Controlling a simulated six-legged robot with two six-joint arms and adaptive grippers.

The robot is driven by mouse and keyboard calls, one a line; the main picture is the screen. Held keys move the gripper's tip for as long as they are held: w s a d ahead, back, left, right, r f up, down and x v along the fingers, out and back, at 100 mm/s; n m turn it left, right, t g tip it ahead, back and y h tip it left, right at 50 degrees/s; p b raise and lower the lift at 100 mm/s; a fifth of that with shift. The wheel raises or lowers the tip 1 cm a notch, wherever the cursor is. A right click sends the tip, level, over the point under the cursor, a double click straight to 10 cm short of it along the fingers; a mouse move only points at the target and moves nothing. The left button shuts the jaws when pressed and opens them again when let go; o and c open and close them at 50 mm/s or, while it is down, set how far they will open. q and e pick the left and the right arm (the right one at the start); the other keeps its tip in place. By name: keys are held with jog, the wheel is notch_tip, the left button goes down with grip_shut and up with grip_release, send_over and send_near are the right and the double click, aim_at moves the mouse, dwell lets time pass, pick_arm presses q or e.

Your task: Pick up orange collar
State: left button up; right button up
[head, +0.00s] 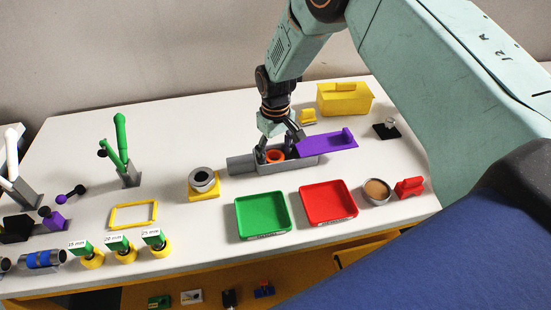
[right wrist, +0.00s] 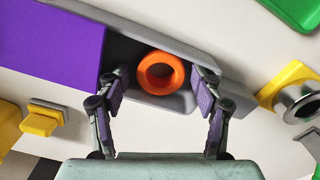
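The orange collar (right wrist: 161,73) is a thick ring lying inside a grey open-topped box (right wrist: 187,48). In the head view the collar (head: 275,155) shows between the fingers of my right gripper (head: 277,150). The right gripper (right wrist: 161,95) is open in the right wrist view, one finger at each side of the collar, with gaps between them and it. A purple sliding lid (head: 327,143) sits to the right of the collar in the head view and leaves that part of the box uncovered. My left gripper does not show.
A green tray (head: 263,213) and a red tray (head: 328,202) lie in front of the box. A yellow block with a grey ring (head: 203,182) stands to the left. A yellow box (head: 344,99) stands behind right.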

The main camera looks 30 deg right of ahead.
jog(key=shift+w+a, duration=0.1)
jog(key=shift+a, duration=0.05)
jog(key=c, duration=1)
jog(key=shift+o, duration=0.2)
jog(key=shift+r, duration=0.25)
notch_tip(320, 180, up, 9)
jog(key=shift+r, duration=0.15)
